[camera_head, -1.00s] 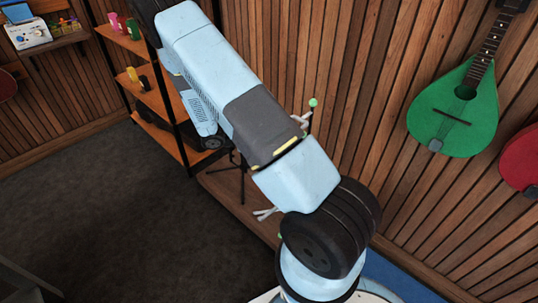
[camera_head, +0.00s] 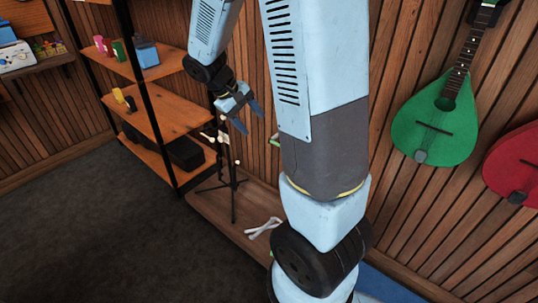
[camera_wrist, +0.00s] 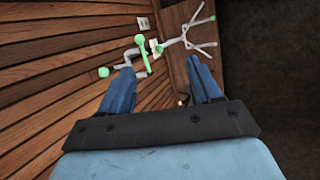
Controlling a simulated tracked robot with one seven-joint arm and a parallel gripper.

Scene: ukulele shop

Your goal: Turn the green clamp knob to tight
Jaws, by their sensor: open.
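In the wrist view, a green knob-like piece (camera_wrist: 142,52) shows ahead of my fingers, closer to the left one. It is small there, so I cannot tell its turn position or be certain that it is the clamp knob. My gripper (camera_wrist: 160,64) is open and empty, with both blue fingers apart and touching nothing that I can see. In the head view my gripper (camera_head: 250,122) hangs above a thin dark stand (camera_head: 233,195), near the wall. A small green piece (camera_head: 273,139) shows right of the fingers, partly hidden by my arm.
Wooden shelves (camera_head: 155,122) with cups and boxes stand left of my gripper. A wood-slat wall (camera_head: 400,50) with a green ukulele (camera_head: 432,130) and a red one (camera_head: 515,165) lies right. A pale folded stand (camera_head: 264,228) lies low on the platform. Dark floor (camera_head: 95,225) is clear.

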